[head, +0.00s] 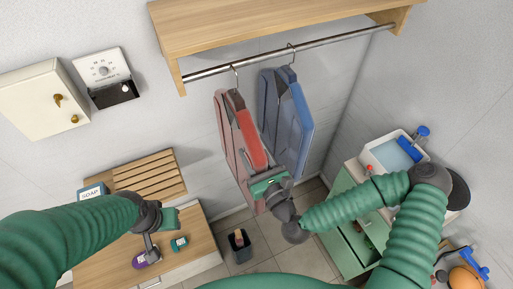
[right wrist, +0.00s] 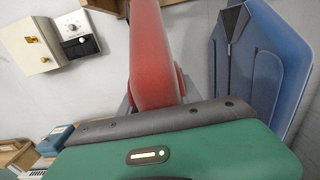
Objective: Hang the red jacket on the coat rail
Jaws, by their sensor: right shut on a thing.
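The red jacket (head: 228,125) is upright below the coat rail (head: 300,54). Its hook (head: 235,74) meets the rail; whether it bears the weight is hard to tell. My right gripper (head: 265,178) is shut on the jacket's lower part. In the right wrist view a red part of the jacket (right wrist: 153,60) rises just behind the gripper body, which hides the fingertips. My left gripper (head: 158,232) is low over the wooden counter at the left; its finger opening is unclear.
A blue jacket (head: 290,115) hangs close on the right. A wooden shelf (head: 265,22) is above the rail. A purple item (head: 140,261), a teal box (head: 180,242) and a soap box (head: 91,191) are around the left gripper. A green cabinet (head: 345,245) stands right.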

